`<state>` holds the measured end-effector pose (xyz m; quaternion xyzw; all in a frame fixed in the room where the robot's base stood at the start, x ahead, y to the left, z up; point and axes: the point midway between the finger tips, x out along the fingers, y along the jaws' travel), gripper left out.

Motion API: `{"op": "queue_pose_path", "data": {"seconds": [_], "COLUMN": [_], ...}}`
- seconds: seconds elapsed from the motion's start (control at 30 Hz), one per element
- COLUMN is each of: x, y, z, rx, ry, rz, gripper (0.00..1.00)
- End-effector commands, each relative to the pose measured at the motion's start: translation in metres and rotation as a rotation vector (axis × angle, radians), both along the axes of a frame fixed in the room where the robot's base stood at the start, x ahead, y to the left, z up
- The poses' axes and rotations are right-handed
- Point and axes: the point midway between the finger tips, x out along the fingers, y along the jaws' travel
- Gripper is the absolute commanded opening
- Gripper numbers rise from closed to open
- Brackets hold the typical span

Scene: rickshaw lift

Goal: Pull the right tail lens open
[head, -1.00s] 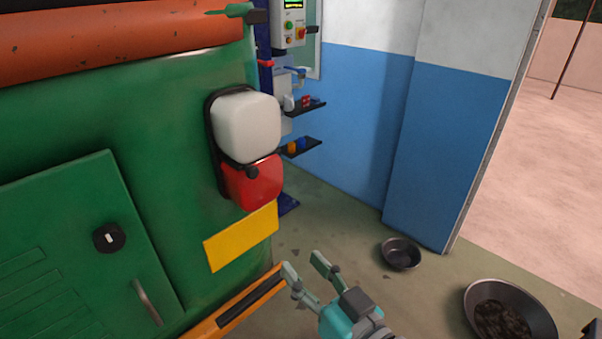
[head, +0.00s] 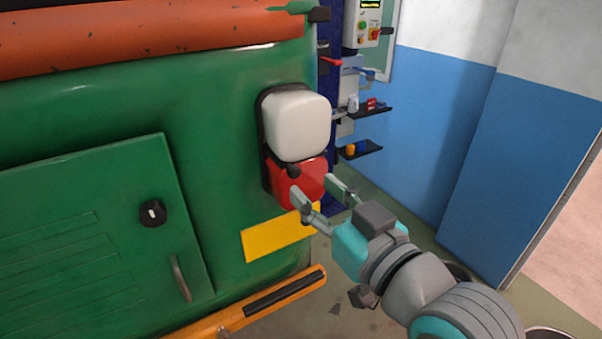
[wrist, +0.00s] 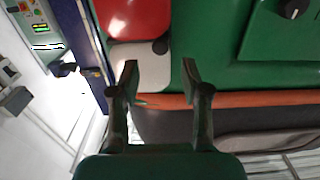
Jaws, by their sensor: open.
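The tail lamp on the green rear panel has a white upper lens (head: 297,126) and a red lower lens (head: 284,184), both in a dark surround. A small black tab (head: 293,170) sits where the two lenses meet. Both lenses lie flat against the lamp body. My gripper (head: 317,190) is open and empty, in front of the red lens's lower right part, which it partly hides. The wrist view appears upside down: the red lens (wrist: 135,18) is above the white lens (wrist: 138,55), and green panel shows between my fingers (wrist: 160,74). Contact cannot be told.
A yellow plate (head: 275,240) is below the lamp, and an orange bumper (head: 250,305) juts out lower down. A green hatch (head: 90,220) with a black knob (head: 153,213) is to the left. Small shelves (head: 362,150) stand behind to the right.

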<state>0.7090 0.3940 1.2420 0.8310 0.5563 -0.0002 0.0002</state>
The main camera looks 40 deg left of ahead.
Motion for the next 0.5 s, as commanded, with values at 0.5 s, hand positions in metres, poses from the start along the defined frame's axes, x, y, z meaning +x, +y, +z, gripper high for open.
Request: {"op": "queue_pose_path", "data": {"seconds": [0.5], "x": [0.022], "y": [0.053], "z": [0.000], "rx": [0.000], "ry": [0.000], "rz": [-0.001], "gripper": [0.46]}}
